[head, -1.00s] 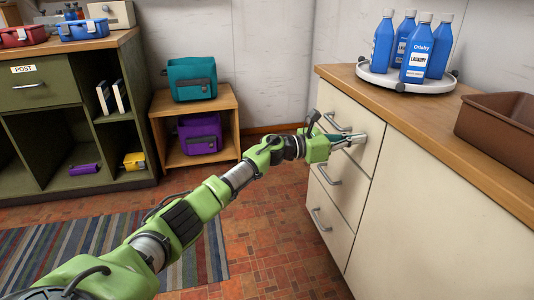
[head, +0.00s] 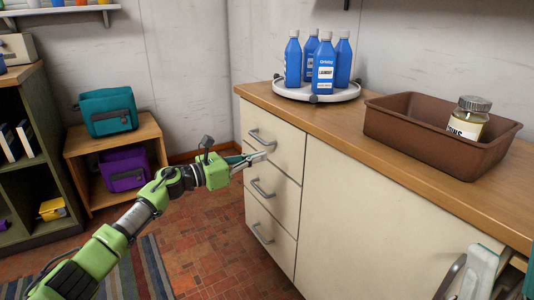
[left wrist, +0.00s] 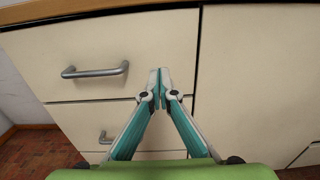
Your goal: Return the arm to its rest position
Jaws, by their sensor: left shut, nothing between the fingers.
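My left gripper (head: 258,157) is shut and empty. It is in front of the cream cabinet's top drawer (head: 287,150), just below that drawer's grey handle (head: 262,137). I cannot tell whether the tips touch the front. At the lower right of the head view, a white and teal part (head: 480,272) with a grey curved piece is cut off; it may belong to my right gripper, whose jaws I cannot make out.
On the wooden counter (head: 395,165) are a white turntable (head: 318,92) with several blue bottles and a brown bin (head: 410,145) holding a jar (head: 469,117). A low shelf (head: 76,152) with teal and purple bags stands left. Open floor (head: 215,245) lies before the drawers.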

